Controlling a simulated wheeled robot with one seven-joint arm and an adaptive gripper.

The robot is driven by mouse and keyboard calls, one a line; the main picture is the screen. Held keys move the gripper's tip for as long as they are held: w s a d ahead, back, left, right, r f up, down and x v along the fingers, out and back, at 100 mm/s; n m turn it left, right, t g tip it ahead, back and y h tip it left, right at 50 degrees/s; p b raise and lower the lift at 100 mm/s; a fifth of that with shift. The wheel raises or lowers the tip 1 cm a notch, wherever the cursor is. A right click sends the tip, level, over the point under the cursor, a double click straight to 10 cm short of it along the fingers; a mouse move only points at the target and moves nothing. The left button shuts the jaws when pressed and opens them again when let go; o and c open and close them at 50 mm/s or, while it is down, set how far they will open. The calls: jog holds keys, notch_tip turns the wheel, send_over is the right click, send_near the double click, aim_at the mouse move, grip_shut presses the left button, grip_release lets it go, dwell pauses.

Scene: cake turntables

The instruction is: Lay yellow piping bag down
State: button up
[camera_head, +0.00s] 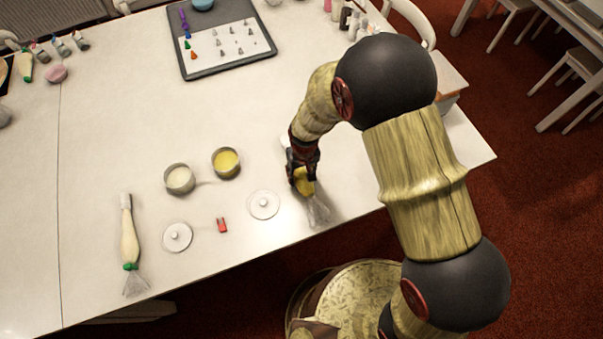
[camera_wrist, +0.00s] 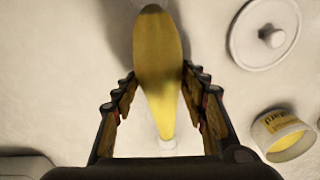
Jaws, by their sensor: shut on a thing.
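The yellow piping bag (camera_head: 304,184) is at the right part of the table's front side. Its clear tail (camera_head: 318,211) points toward the front edge. My gripper (camera_head: 301,168) reaches down over the bag from above and is shut on it. In the wrist view the yellow bag (camera_wrist: 158,50) runs lengthwise between the two fingers of my gripper (camera_wrist: 159,78), its pale narrow tip toward the palm. The bag lies about flat, at or very close to the tabletop; I cannot tell whether it touches. My fingers hide part of it in the head view.
A white lid (camera_head: 263,205) lies just left of the bag. A yellow-filled cup (camera_head: 227,162), a pale-filled cup (camera_head: 179,179), a second lid (camera_head: 177,237), a small red item (camera_head: 222,225) and a cream piping bag (camera_head: 129,240) are farther left. A nozzle tray (camera_head: 222,64) is at the back.

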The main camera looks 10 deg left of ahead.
jog(key=shift+f+b, duration=0.35)
jog(key=shift+f, duration=0.2)
jog(key=o, duration=0.9)
jog(key=r, duration=1.2)
jog(key=shift+s+d, duration=0.15)
jog(key=shift+d, duration=0.1)
jog(key=shift+g+h, duration=0.4)
jog(key=shift+g, duration=0.2)
jog(key=s+d, duration=0.2)
jog(key=s, duration=0.2)
jog(key=shift+s+d, duration=0.2)
jog(key=shift+d, duration=0.2)
jog(key=s+d+r+m+t, duration=0.2)
jog(key=s+d+r, duration=0.1)
jog(key=d+r, duration=0.5)
jog(key=s+d+r+m+t, duration=0.1)
jog(key=s+d+r+t, duration=0.1)
jog(key=d+r, duration=0.5)
jog(key=s+d+r+m+t, duration=0.2)
jog(key=s+d+r, duration=0.2)
jog(key=d+r, duration=0.4)
jog(key=shift+s+d+r+m, duration=0.1)
jog(key=shift+r, duration=0.9)
jog(key=shift+s+d+r+m, duration=0.1)
jog(key=shift+s+d+r, duration=0.05)
jog(key=shift+r, duration=0.9)
jog(key=shift+s+d+r+m, duration=0.1)
jog(key=shift+r, duration=0.9)
